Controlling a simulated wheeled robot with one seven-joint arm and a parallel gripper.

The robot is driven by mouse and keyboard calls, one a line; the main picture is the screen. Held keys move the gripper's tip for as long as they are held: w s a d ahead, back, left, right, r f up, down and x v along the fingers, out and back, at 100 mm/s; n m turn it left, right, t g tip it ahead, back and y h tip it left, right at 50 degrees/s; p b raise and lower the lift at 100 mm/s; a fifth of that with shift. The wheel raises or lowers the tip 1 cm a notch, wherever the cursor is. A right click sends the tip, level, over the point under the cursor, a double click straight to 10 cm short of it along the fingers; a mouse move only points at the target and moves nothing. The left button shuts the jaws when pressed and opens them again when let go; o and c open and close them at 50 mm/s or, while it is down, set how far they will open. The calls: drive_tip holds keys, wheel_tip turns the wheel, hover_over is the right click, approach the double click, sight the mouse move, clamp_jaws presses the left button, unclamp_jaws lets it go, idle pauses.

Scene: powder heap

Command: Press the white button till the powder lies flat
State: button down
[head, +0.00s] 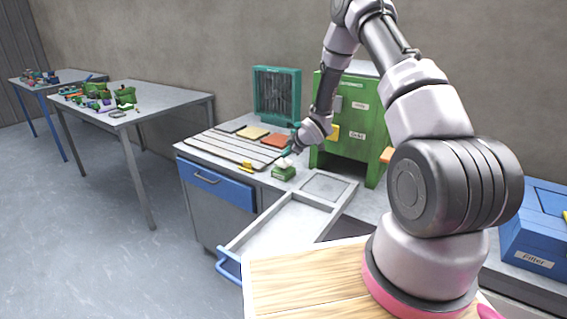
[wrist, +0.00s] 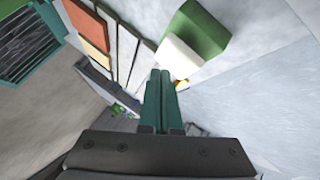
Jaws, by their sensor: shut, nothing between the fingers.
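A small green box (head: 284,174) with a white button (head: 284,162) on top stands on the workbench, left of the square plate. In the wrist view the green box (wrist: 203,30) and its white button (wrist: 180,55) lie just beyond my fingertips. My gripper (head: 287,152) is just above the button, with its teal fingers pointing down. In the wrist view my gripper (wrist: 160,72) is shut and empty, its tips beside the button's edge. I cannot tell whether they touch it. No powder heap can be made out.
A drawer (head: 232,258) stands open at the front of the workbench (head: 330,213). A green cabinet (head: 338,140) is behind the box, with a teal rack (head: 277,95) at the back. Coloured plates and long strips lie to the left. A blue filter box (head: 535,240) is at right.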

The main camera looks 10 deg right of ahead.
sight(286, 162)
drive_tip(key=shift+r, duration=2.55)
drive_tip(key=s+d+r+m+h, duration=0.1)
drive_tip(key=s+d+r+m, duration=0.25)
drive_tip(key=r, duration=0.55)
drive_tip(key=s+d+r+m+h, duration=0.2)
drive_tip(key=s+r, duration=0.3)
drive_tip(key=r, duration=0.3)
drive_tip(key=s+d+r+m+h, duration=0.1)
drive_tip(key=s+d+r+m, duration=0.2)
drive_tip(key=r, duration=0.6)
drive_tip(key=s+a+r+m, duration=0.1)
drive_tip(key=s+r+m, duration=0.2)
drive_tip(key=s, duration=0.7)
drive_tip(key=s+a+r+m+y, duration=0.1)
drive_tip(key=s+r+m, duration=0.2)
drive_tip(key=s, duration=0.7)
drive_tip(key=s+a+r+m+g+y, duration=0.1)
drive_tip(key=s+r+m, duration=0.3)
drive_tip(key=s, duration=0.6)
drive_tip(key=shift+a+r, duration=0.15)
drive_tip(key=shift+r, duration=0.1)
